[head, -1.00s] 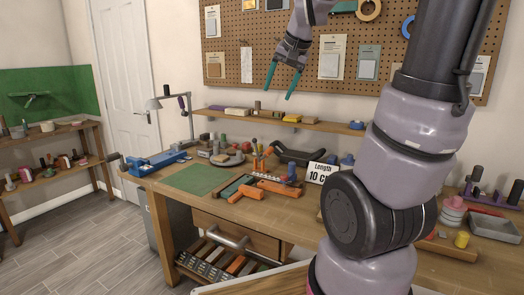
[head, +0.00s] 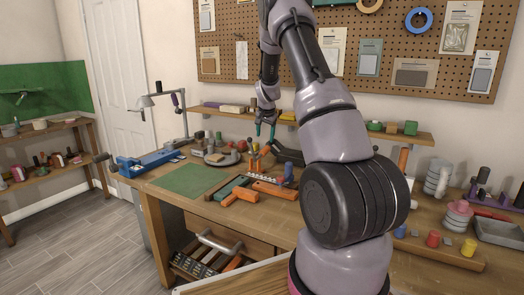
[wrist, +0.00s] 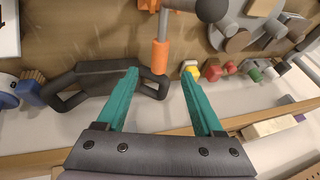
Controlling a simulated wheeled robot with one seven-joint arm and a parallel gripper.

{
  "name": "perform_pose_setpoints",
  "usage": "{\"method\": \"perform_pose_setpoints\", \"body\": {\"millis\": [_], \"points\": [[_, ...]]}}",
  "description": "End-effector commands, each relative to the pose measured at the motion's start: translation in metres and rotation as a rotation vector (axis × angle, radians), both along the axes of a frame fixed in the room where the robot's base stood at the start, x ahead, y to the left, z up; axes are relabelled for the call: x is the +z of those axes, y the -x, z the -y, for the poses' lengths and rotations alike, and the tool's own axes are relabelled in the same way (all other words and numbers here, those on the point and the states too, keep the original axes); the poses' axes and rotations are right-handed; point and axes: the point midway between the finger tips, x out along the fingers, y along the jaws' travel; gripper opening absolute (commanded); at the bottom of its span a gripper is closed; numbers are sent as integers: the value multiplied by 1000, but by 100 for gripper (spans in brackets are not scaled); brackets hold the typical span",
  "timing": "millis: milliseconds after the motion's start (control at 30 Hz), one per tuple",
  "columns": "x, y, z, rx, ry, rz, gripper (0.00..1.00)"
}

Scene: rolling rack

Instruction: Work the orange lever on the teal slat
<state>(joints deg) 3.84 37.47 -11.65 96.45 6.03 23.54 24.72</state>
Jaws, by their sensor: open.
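The teal slat (head: 226,188) lies on the workbench in the head view, right of the green mat. An orange piece (head: 241,194) lies against its front right side; I cannot tell for sure that it is the lever. My gripper (head: 265,130) points down above the back of the bench, beyond the slat and apart from it. In the wrist view my gripper (wrist: 161,75) is open with nothing between its teal fingers. An orange grip (wrist: 160,56) on a grey bar shows beyond the fingertips. The slat cannot be made out in the wrist view.
A black two-handled tool (wrist: 95,72) lies near the fingers. A grey turntable (head: 222,159) with small parts stands left of my gripper in the head view. The wall shelf (head: 228,115) is close behind. The green mat (head: 193,180) is clear.

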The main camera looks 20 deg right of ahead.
Motion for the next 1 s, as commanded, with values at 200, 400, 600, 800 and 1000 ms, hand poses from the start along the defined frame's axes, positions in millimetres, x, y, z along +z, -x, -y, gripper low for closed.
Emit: {"method": "perform_pose_setpoints", "body": {"millis": [200, 400, 600, 800, 1000], "points": [[-35, -15, 5, 0, -1, -3, 69], [-67, -31, 9, 1, -1, -3, 69], [-86, -40, 12, 1, -1, -1, 69], [-89, -43, 13, 2, -1, 0, 69], [-89, -42, 13, 2, -1, 0, 53]]}}
